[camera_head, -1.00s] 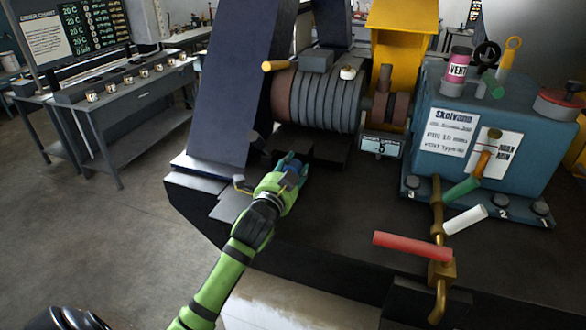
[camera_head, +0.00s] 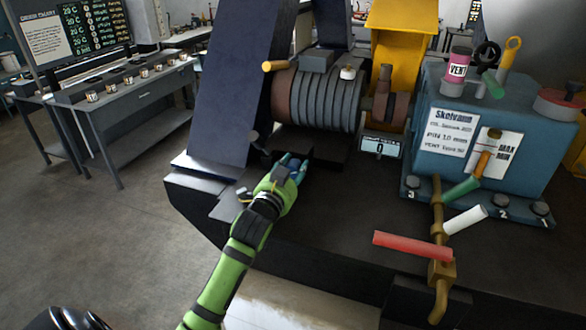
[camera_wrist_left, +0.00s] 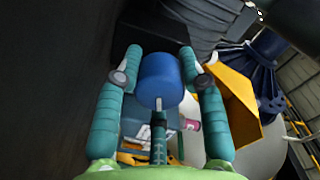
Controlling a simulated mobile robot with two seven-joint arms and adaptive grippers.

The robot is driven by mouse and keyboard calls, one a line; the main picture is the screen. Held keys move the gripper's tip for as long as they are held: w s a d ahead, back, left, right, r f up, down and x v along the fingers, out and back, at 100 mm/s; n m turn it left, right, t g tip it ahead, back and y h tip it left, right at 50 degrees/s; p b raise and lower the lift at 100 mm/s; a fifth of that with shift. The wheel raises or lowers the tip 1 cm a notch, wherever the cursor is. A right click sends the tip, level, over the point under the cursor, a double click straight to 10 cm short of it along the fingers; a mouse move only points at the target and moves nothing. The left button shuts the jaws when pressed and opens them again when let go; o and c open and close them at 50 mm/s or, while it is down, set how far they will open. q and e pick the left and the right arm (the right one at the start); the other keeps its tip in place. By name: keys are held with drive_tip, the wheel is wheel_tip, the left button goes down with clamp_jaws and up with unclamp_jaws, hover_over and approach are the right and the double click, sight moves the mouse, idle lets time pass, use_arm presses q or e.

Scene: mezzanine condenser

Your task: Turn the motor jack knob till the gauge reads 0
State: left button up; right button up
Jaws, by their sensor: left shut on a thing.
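My left gripper (camera_head: 292,168) reaches in from the lower left to the motor's foot in the head view. Its teal fingers are shut on the blue jack knob (camera_wrist_left: 160,80), which sits between both fingers in the left wrist view. In the head view the knob (camera_head: 295,164) is mostly hidden by the fingers. The gauge (camera_head: 380,145), a small display right of the ribbed motor (camera_head: 318,95), reads 0. My right gripper is not in view.
A blue tank (camera_head: 480,135) with labels stands at the right. A brass pipe (camera_head: 437,235) with a red handle (camera_head: 412,246) and a white handle (camera_head: 466,219) is in front of it. A dark slanted panel (camera_head: 232,80) rises left of the motor. The dark base plate is mostly clear.

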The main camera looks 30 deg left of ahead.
use_arm(q)
drive_tip(key=shift+r, duration=0.1)
drive_tip(key=o, duration=0.9)
drive_tip(key=shift+s, duration=0.1)
drive_tip(key=v, duration=1.1)
drive_tip(key=shift+s, duration=0.4)
drive_tip(key=shift+o, duration=0.3)
